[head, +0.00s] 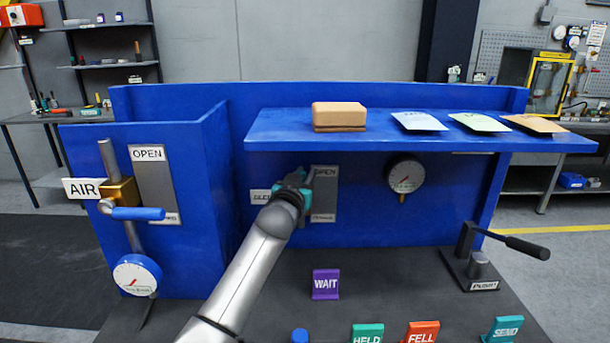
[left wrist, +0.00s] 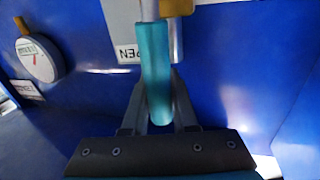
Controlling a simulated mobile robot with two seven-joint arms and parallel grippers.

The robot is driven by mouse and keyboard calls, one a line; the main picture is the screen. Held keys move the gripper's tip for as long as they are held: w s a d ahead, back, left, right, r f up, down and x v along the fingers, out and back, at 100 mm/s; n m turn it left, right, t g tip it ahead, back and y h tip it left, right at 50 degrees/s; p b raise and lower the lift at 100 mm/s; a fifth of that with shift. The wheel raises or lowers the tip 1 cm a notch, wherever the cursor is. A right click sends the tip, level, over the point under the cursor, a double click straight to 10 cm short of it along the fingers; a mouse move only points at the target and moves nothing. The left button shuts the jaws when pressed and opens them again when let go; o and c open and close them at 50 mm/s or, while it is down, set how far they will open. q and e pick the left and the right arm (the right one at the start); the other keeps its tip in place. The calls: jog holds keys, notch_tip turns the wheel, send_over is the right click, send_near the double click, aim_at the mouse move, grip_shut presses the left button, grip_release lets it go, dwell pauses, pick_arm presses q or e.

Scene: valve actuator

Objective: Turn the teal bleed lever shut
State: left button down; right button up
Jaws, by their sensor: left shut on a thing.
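The teal bleed lever (left wrist: 153,60) shows in the left wrist view as a teal sleeve running down from a grey rod by a brass fitting (left wrist: 177,7). My left gripper (left wrist: 158,112) is shut on the sleeve, one finger on each side. An upside-down plate label (left wrist: 130,53) ending in "PEN" is beside the lever. In the head view my left gripper (head: 305,180) is under the blue shelf, in front of the grey OPEN plate (head: 325,190); it and my arm hide most of the valve, so the lever is not clear there. My right gripper is not in view.
The blue shelf (head: 270,134) overhangs my gripper and carries a tan block (head: 339,115) and several packets. A gauge (head: 405,175) is right of the plate. The AIR valve's blue handle (head: 138,213) is at left. A hand pump (head: 480,265) and small signs stand on the bench.

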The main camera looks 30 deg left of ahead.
pick_arm(q)
jog(key=shift+d, duration=0.1)
jog(key=w+d+f+m+g+y+p, duration=0.2)
jog(key=w+d+f+m+g, duration=0.2)
jog(key=d+f+m, duration=0.3)
jog(key=shift+w+f+m+y, duration=0.25)
jog(key=shift+f+m, duration=1.45)
jog(key=shift+m, duration=2.2)
jog(key=shift+s+f, duration=0.1)
jog(key=c, duration=0.7)
grip_release()
